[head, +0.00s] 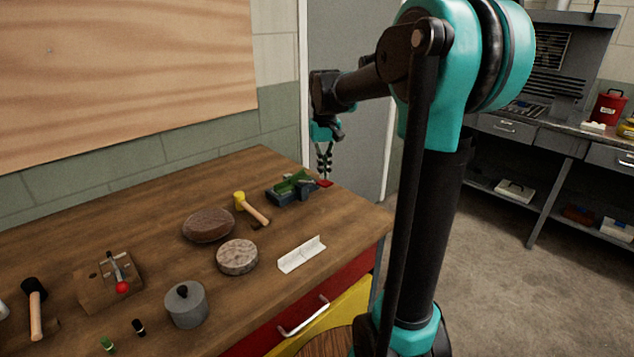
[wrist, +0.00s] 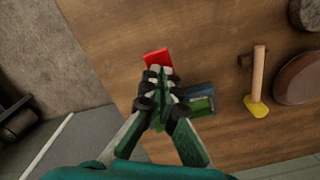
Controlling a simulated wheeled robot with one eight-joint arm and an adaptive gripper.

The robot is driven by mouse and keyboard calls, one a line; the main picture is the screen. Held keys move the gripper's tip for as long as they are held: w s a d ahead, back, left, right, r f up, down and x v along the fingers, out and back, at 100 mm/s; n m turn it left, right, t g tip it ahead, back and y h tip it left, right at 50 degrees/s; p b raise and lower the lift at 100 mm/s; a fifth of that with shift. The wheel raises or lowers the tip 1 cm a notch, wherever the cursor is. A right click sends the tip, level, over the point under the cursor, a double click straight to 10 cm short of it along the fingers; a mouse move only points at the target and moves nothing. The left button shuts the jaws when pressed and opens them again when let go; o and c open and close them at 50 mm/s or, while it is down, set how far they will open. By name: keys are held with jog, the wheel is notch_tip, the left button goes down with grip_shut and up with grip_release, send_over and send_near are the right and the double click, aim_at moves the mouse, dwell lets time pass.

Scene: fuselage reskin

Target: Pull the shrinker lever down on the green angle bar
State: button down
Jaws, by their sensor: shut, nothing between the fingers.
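A small green and dark blue-grey machine (head: 291,188), which looks like the shrinker, sits near the far right corner of the workbench. A red piece (head: 326,184), apparently its lever end, sticks out at its right. In the wrist view the red piece (wrist: 158,61) is just beyond my fingertips, and the machine (wrist: 200,104) is partly hidden behind my fingers. My gripper (head: 325,178) points down, shut and empty, right at the red piece; I cannot tell if they touch. I cannot make out a separate green angle bar on the machine.
A yellow-headed mallet (head: 254,209), a brown round pad (head: 208,225) and a mottled disc (head: 237,257) lie left of the machine. A white angle piece (head: 302,254) lies near the front edge. A wooden block with a red-knobbed lever (head: 109,283) stands further left.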

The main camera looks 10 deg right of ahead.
aim_at(324, 182)
jog(key=shift+r, duration=2.35)
jog(key=shift+f, duration=2.1)
jog(key=shift+f, duration=3.45)
jog(key=shift+r, duration=5.55)
